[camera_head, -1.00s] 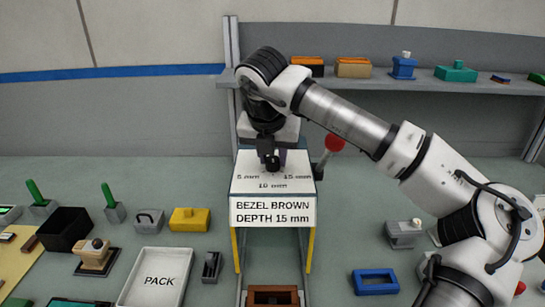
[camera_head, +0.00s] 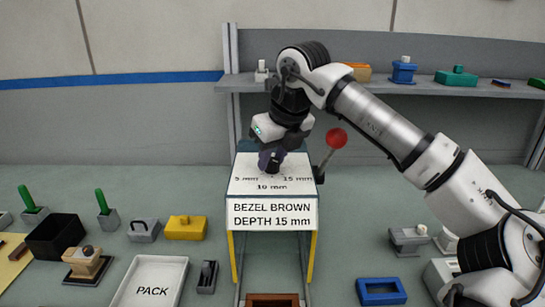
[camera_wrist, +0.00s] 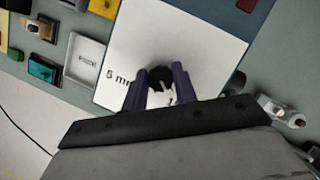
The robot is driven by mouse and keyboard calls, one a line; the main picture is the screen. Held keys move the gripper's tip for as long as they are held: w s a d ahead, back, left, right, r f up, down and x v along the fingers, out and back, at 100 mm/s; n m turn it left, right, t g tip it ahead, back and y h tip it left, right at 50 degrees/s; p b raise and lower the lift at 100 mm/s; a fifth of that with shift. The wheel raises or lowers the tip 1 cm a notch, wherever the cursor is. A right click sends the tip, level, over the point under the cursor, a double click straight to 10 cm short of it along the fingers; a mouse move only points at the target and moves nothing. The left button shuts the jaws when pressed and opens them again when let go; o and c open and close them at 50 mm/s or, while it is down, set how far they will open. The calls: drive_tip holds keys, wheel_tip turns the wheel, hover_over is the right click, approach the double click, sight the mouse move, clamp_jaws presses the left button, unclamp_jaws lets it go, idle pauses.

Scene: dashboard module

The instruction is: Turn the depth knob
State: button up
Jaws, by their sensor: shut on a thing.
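The depth knob (camera_wrist: 159,76) is a small dark round knob with a pale pointer line, on the white top plate (camera_head: 243,183) of the station. The plate is marked 5 mm, 10 mm and 15 mm. My gripper (camera_wrist: 159,91) has its two dark fingers on either side of the knob and is shut on it. In the head view my gripper (camera_head: 270,163) comes down on the plate and hides most of the knob. The exact pointer direction is hard to read. The front sign (camera_head: 272,214) reads BEZEL BROWN, DEPTH 15 mm.
A lever with a red ball (camera_head: 336,138) stands close to the right of my gripper. A brown piece (camera_head: 272,300) lies below the station front. The PACK tray (camera_head: 152,282) and a yellow block (camera_head: 186,228) are to the left. A blue frame (camera_head: 381,291) is at right.

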drive_tip(key=shift+n, duration=0.8)
drive_tip(key=shift+g+y, duration=0.3)
drive_tip(key=o, duration=1)
drive_tip(key=b+v, duration=0.1)
drive_tip(key=v, duration=1.3)
drive_tip(key=shift+a+b, duration=0.1)
drive_tip(key=shift+b, duration=0.25)
drive_tip(key=shift+f, duration=0.1)
